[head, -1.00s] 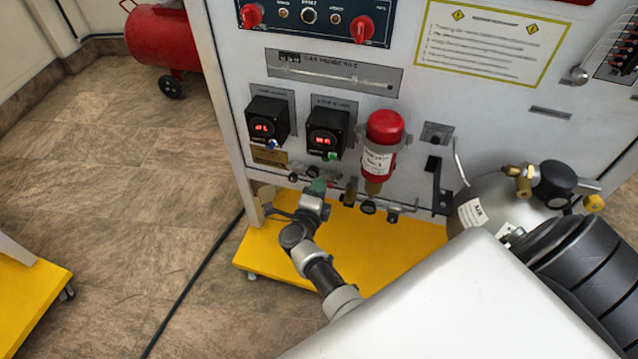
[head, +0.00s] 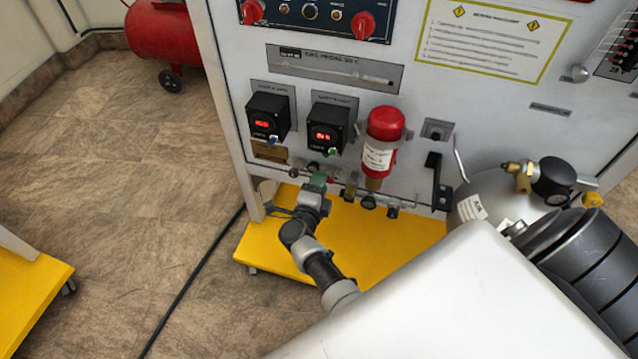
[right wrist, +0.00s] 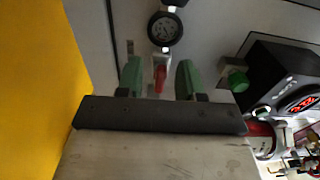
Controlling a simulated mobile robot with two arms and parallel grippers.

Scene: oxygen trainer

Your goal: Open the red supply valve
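The red supply valve (right wrist: 160,76) shows in the right wrist view as a small red handle below a round gauge. My right gripper (right wrist: 160,79) has two green fingertips, which are apart, one on each side of the red handle. Gaps show between the handle and both fingers, so the gripper is not closed on it. In the head view my right gripper (head: 317,182) is at the lower front of the panel, below the black display boxes. The valve is hard to make out there. My left gripper is not in view.
The gauge (right wrist: 165,29) sits close beyond the fingertips. A black display box with a green knob (right wrist: 237,80) is to the right. A red cylinder (head: 385,124) and small fittings line the panel's lower edge. A yellow base (head: 385,245) lies below.

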